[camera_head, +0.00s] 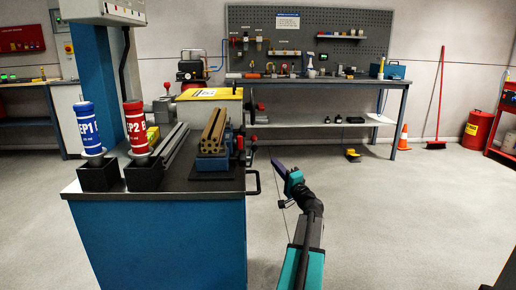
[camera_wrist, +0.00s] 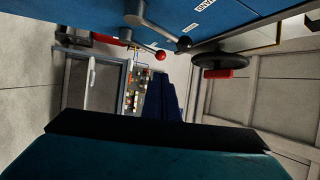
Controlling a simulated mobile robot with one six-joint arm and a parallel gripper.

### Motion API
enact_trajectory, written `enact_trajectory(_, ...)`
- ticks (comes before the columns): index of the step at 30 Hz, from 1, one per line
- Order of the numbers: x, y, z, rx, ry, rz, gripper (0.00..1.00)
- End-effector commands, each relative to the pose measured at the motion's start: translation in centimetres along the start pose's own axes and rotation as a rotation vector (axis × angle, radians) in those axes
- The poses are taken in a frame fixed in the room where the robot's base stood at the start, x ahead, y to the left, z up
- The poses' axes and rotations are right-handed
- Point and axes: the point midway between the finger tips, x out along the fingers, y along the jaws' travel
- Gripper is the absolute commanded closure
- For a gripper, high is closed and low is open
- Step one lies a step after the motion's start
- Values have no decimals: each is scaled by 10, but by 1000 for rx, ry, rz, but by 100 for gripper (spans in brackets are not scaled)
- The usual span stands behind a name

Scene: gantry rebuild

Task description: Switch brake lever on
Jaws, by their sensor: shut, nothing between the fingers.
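In the wrist view, a lever with a red ball knob (camera_wrist: 160,56) and a lever with a black knob (camera_wrist: 184,43) stick out from a blue panel. I cannot tell for sure which one is the brake lever, or its setting. Red knobs (camera_head: 240,143) also show at the right side of the blue bench in the head view. My gripper (camera_head: 277,165) is in front of the bench's right side, with nothing in it. Its dark blue fingers (camera_wrist: 162,100) are shut and appear apart from both levers.
A black side handle (camera_head: 254,182) juts out near my arm. A black handwheel (camera_wrist: 222,60) shows in the wrist view.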

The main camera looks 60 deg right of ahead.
Motion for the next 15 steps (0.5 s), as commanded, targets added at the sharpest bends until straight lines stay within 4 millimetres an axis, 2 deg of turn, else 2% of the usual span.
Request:
enact_trajectory(8,14,1,6,2,-8,-1,100)
enact_trajectory(15,39,1,8,3,-11,-2,100)
